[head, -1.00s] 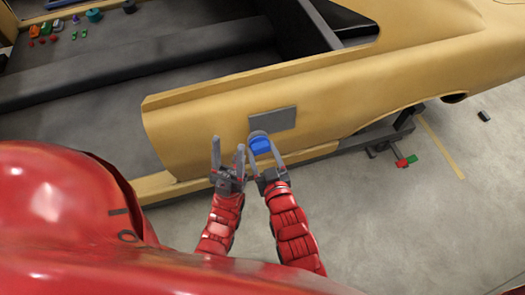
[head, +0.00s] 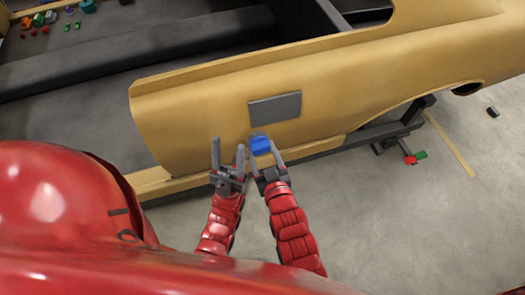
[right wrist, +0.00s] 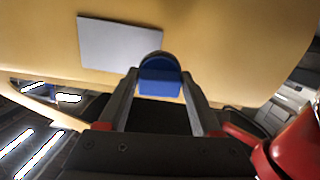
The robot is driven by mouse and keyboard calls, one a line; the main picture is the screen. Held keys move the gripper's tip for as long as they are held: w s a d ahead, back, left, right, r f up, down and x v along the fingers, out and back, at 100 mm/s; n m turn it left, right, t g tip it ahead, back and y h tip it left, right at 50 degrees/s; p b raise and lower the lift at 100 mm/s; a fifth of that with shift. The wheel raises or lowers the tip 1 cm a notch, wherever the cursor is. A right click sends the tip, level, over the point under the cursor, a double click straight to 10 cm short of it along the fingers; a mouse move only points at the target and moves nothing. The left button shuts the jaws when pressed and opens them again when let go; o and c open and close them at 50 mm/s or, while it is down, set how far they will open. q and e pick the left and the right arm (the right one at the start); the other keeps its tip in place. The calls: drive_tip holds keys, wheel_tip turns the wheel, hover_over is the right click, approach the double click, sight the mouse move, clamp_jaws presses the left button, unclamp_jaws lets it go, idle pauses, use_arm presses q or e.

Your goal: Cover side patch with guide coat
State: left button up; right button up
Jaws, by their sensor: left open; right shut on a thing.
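The side patch (head: 275,109) is a flat grey rectangle on the tan body side of the car shell (head: 195,108). It also shows in the right wrist view (right wrist: 118,42), evenly grey. My right gripper (head: 266,152) is shut on a blue block-like applicator (head: 260,145) with a dark rounded face (right wrist: 155,60). The applicator is just below the patch in the head view, and I cannot tell whether it touches the panel. My left gripper (head: 228,155) is open and empty, to the left of the right one, in front of the panel.
Small coloured items (head: 45,20) sit on a surface at the far upper left. A dark stand with red and green knobs (head: 413,158) is under the shell at right. A small dark block (head: 492,112) lies on the open concrete floor.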

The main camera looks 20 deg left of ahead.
drive_tip(key=shift+f+b+x, duration=0.15)
drive_tip(key=shift+b+x, duration=0.3)
drive_tip(key=shift+x, duration=1.1)
drive_tip(key=shift+f+b+x, duration=0.15)
drive_tip(key=shift+b+x, duration=0.3)
drive_tip(key=shift+x, duration=1.05)
drive_tip(key=shift+b+x, duration=0.35)
drive_tip(key=shift+x, duration=0.5)
